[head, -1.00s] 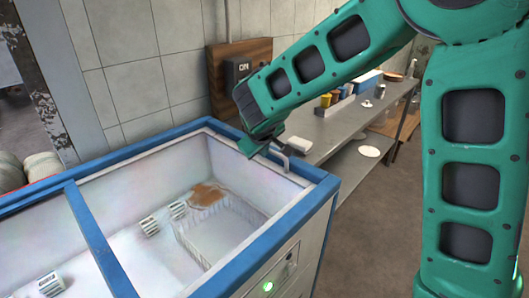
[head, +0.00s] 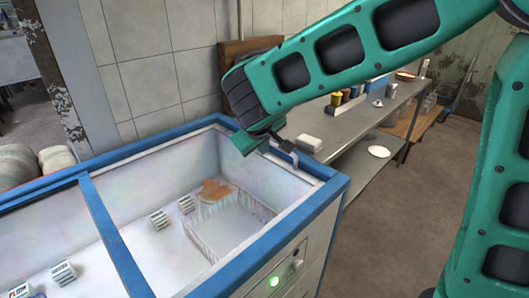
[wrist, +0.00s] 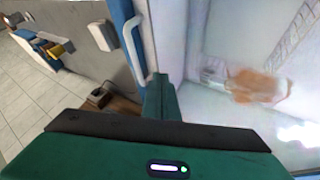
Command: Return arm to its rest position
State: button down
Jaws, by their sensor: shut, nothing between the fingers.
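My green arm reaches in from the upper right of the head view, its forearm extending left over the freezer's back right corner. My gripper (head: 244,145) hangs down at that corner, close to the freezer rim, with nothing visible in it. In the wrist view my gripper (wrist: 160,95) shows as one narrow green block, its fingers together and empty. The open freezer (head: 230,270) with blue edges lies below and to the left. A pale handle (wrist: 135,47) is close to the fingers in the wrist view; I cannot tell whether they touch.
Inside the freezer are a wire basket (head: 222,238), a brown stain (head: 216,190) and several small cartons, two near the basket (head: 159,219) (head: 186,204). A metal counter (head: 345,125) with bottles stands behind. Floor (head: 400,215) to the right is clear.

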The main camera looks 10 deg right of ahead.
jog(key=s+d+m+g, duration=0.1)
jog(key=s+d+m, duration=0.1)
jog(key=s+d, duration=0.35)
jog(key=s+d+m+g+h, duration=0.1)
jog(key=s+d+m+g, duration=0.1)
jog(key=d, duration=0.7)
jog(key=s+d+m+g, duration=0.15)
jog(key=s+d, duration=0.25)
jog(key=d, duration=0.4)
jog(key=s+d+f+m+g+y, duration=0.1)
jog(key=s+d+m, duration=0.2)
jog(key=s, duration=0.8)
jog(key=s+d+f+m+g+y, duration=0.2)
jog(key=s+d, duration=0.3)
jog(key=s, duration=0.7)
jog(key=shift+d+f+m, duration=0.15)
jog(key=shift+f+m, duration=0.1)
jog(key=shift+m, duration=0.5)
jog(key=shift+g, duration=0.25)
